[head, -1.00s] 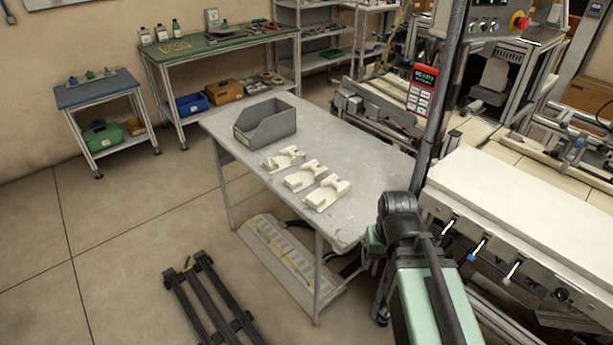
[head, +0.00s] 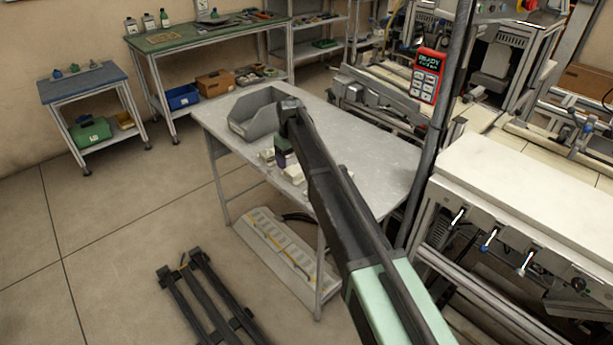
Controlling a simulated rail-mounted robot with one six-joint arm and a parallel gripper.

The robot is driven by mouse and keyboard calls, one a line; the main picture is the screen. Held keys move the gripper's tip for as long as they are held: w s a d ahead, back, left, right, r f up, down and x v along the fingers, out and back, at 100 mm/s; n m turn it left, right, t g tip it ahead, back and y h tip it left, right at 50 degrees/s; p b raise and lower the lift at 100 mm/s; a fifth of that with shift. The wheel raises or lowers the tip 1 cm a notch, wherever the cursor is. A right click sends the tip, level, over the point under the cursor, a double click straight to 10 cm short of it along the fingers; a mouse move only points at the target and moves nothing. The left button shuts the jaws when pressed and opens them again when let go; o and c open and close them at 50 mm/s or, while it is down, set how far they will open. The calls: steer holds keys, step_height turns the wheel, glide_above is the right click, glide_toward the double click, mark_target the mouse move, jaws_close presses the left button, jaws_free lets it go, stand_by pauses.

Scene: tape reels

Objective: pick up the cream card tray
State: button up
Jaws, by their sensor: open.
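Cream card trays lie on the grey table (head: 375,155). One cream tray (head: 266,156) shows at the left of my gripper, and part of another cream tray (head: 293,174) shows just below it. My arm covers most of the rest of the row. My gripper (head: 284,160) hangs from the arm's end above the trays, open, with its fingertips hard to make out. I cannot tell whether it touches a tray.
A grey open bin (head: 252,122) stands on the table just behind the gripper. The table's right part is clear. A dark post with a red handheld panel (head: 425,76) rises to the right, beside a white-topped machine (head: 530,195).

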mark_target(293, 170)
steer(key=shift+f, duration=0.15)
step_height(293, 170, down, 5)
steer(key=b, duration=0.5)
steer(key=shift+d+f, duration=0.15)
steer(key=shift+f, duration=0.05)
steer(key=shift+r, duration=0.25)
steer(key=c, duration=1.1)
steer(key=shift+r+p, duration=0.1)
steer(key=shift+p, duration=0.2)
step_height(293, 170, up, 20)
steer(key=p, duration=2)
